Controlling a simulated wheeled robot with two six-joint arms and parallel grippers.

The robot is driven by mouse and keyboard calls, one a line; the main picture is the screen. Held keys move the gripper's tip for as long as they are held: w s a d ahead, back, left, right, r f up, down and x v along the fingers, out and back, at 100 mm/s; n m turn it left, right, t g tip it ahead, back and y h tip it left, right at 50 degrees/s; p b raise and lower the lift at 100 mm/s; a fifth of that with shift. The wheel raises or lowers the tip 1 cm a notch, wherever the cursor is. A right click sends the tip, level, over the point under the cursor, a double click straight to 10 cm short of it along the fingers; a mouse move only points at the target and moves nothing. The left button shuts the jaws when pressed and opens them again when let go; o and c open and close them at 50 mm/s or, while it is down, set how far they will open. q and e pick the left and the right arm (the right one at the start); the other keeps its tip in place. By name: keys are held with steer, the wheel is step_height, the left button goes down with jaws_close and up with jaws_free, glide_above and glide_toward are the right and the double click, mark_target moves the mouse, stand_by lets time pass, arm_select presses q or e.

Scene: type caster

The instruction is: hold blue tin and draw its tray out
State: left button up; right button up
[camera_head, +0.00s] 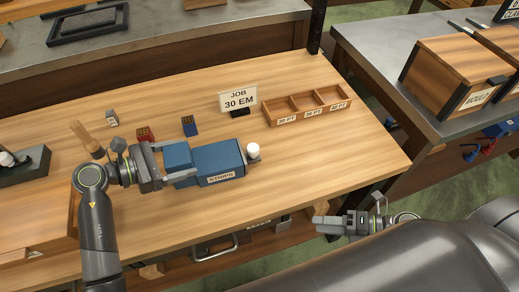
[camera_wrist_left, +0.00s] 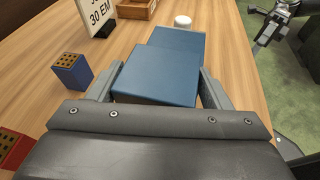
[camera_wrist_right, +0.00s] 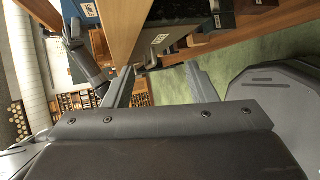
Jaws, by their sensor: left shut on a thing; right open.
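The blue tin (camera_head: 218,160), labelled on its front, lies on the wooden bench with a white knob (camera_head: 253,150) at its right end. In the left wrist view the tin (camera_wrist_left: 155,75) shows as two blue blocks with a step between them, and the knob (camera_wrist_left: 183,20) is at the far end. My left gripper (camera_head: 187,164) is shut around the tin's left part, a finger on each side. How far the tray is out cannot be told. My right gripper (camera_head: 328,222) is open and empty, off the bench's front edge, below and right of the knob.
Behind the tin stand a JOB 30 EM sign (camera_head: 238,99) and a wooden compartment tray (camera_head: 307,104). A dark blue block (camera_head: 189,126) and a red block (camera_head: 145,134) are close to the left gripper. The bench right of the knob is clear.

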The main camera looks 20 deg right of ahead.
steer(key=w+a+r+n+g+y, duration=0.2)
steer(key=r+n, duration=0.2)
steer(key=r, duration=0.2)
steer(key=w+a+r+n+g+y, duration=0.1)
steer(key=r+n+g+y, duration=0.15)
steer(key=r, duration=0.35)
steer(key=n+h, duration=0.4)
steer(key=n, duration=0.9)
glide_toward(260, 157)
steer(key=r, duration=0.1)
steer(key=d+r+t, duration=0.1)
steer(key=shift+s+d+r+y, duration=0.25)
steer(key=shift+s+d+r, duration=0.05)
steer(key=shift+s, duration=0.1)
steer(key=shift+w+a+n, duration=0.1)
steer(key=shift+w+n, duration=0.05)
steer(key=shift+n, duration=0.1)
steer(key=x, duration=1)
steer(key=shift+a+f, duration=0.4)
steer(key=shift+a, duration=0.25)
